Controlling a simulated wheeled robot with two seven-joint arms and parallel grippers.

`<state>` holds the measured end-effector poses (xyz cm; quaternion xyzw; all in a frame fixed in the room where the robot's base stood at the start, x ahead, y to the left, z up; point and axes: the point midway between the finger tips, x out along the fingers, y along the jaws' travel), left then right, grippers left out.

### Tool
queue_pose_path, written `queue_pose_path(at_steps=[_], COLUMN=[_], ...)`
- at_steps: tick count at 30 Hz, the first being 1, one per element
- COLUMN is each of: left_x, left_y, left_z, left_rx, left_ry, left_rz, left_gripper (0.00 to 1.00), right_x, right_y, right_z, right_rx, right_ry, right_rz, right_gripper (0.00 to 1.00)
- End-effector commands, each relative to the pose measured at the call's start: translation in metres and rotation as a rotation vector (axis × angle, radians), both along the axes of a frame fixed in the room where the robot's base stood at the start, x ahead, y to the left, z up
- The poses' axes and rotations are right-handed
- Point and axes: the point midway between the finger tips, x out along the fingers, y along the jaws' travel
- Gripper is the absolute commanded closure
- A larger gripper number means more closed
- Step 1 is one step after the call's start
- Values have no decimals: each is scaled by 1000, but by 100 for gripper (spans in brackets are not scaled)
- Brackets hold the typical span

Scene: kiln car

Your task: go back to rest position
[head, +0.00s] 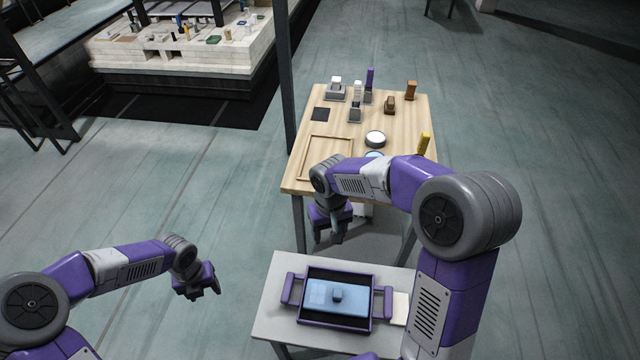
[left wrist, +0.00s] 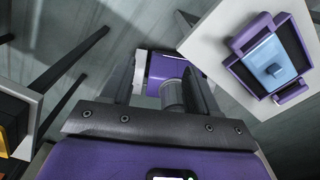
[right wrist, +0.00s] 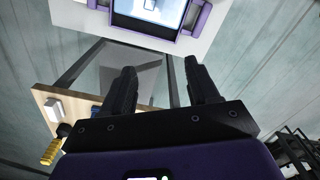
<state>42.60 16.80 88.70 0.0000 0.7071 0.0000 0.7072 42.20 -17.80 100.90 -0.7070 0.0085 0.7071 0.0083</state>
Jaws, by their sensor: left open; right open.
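My left gripper (head: 205,289) is open and empty. It hangs in the air to the left of the small grey table, over the floor. In the left wrist view its two fingers (left wrist: 160,85) are spread, with part of my own arm between them. My right gripper (head: 332,236) is open and empty, in the air near the gap between the wooden table and the small grey table. In the right wrist view its fingers (right wrist: 162,85) stand apart with nothing between them.
The small grey table (head: 262,325) holds a purple-handled tray (head: 283,290) with a light-blue slab (head: 322,296) and a small dark block (head: 337,295). The wooden table (head: 300,180) carries several tools, blocks and a round white-topped item (head: 375,138). A dark post (head: 283,70) stands at its left. Floor left is clear.

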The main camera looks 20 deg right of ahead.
Motion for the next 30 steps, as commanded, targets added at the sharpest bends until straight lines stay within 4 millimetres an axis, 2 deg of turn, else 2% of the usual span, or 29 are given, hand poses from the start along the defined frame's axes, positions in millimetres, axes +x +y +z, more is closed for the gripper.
queue_pose_path(at_steps=[6,8,11,15,21,25,30], left_x=[-3,-9,-25,-55,-91,-112,-135], left_y=[-3,-9,-25,-53,-83,-93,-94], left_z=[-3,-9,-23,-46,-71,-86,-104], left_rx=[-14,-37,-102,-199,-251,-227,-145], left_ry=[8,23,68,181,368,483,591], left_rz=[33,97,298,728,1407,1865,2470], left_gripper=[40,40,40,40,40,40,40], right_x=[-1,-3,-8,-24,-55,-79,-114], right_y=[2,5,14,30,52,63,73], right_z=[-6,-15,-42,-92,-153,-186,-220], right_rx=[7,20,62,144,249,302,347], right_ry=[4,8,19,31,34,31,23], right_rz=[2,5,14,14,-16,-56,-118], right_gripper=[40,40,40,40,40,40,40])
